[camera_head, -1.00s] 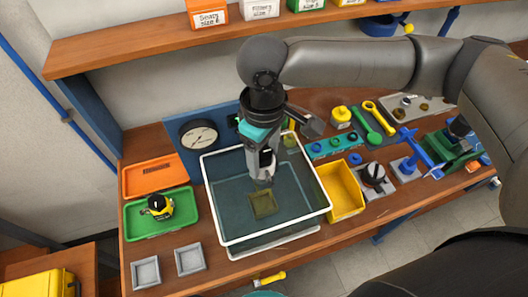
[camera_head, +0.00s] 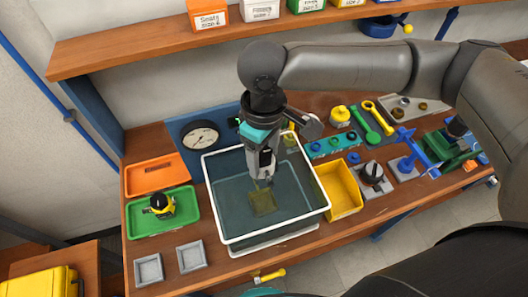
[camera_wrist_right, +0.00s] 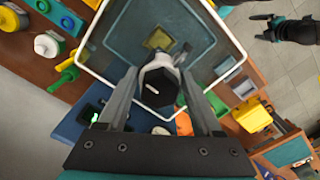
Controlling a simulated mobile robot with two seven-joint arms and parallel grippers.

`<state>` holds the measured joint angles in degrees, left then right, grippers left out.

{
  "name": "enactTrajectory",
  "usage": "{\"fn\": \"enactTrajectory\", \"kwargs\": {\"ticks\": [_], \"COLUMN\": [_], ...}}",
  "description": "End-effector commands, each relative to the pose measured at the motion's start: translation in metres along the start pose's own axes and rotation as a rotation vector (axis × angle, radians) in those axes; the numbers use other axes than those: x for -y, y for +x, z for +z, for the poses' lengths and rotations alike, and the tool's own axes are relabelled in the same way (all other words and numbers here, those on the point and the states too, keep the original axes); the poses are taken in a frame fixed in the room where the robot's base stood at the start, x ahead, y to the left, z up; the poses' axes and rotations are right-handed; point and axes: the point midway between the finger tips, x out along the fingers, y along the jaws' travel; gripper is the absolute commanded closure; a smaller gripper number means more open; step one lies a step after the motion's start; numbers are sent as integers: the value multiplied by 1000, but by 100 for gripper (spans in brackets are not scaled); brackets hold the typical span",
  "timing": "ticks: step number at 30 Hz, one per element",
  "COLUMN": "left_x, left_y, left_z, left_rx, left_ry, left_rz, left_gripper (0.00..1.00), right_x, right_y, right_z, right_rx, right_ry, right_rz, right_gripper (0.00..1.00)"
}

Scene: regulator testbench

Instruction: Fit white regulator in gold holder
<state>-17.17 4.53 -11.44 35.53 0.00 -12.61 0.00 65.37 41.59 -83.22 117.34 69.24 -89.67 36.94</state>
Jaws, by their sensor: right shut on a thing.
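My right gripper (camera_head: 262,176) points down into the clear, white-rimmed tank (camera_head: 218,238). It is shut on the white regulator, which shows in the right wrist view (camera_wrist_right: 158,84) between the fingers with its black knob towards the camera. In the head view the gripper mostly hides it. The gold holder (camera_head: 262,203), a small square block, sits on the tank floor just below the gripper; it also shows in the right wrist view (camera_wrist_right: 158,39). I cannot tell whether regulator and holder touch. My left gripper (camera_wrist_right: 268,27) is off to the side over the floor, with its fingers apart.
A black and yellow regulator (camera_head: 158,204) stands on the green tray (camera_head: 136,225). An orange tray (camera_head: 155,177), a pressure gauge (camera_head: 200,136) and a yellow bin (camera_head: 342,192) surround the tank. Two grey square holders (camera_head: 190,256) lie at the front left.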

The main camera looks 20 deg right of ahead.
Motion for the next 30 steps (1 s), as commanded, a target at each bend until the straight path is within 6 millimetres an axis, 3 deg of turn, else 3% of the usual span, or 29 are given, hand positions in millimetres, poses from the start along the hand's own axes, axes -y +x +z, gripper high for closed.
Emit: {"fn": "enactTrajectory", "kwargs": {"ticks": [30], "left_x": [0], "left_y": [-5], "left_z": [0], "left_rx": [1], "left_ry": [0], "left_rz": [0], "left_gripper": [3], "right_x": [0], "right_y": [9], "right_z": [0], "right_rx": [-2], "right_ry": [-1], "right_rz": [1], "right_gripper": [100]}}
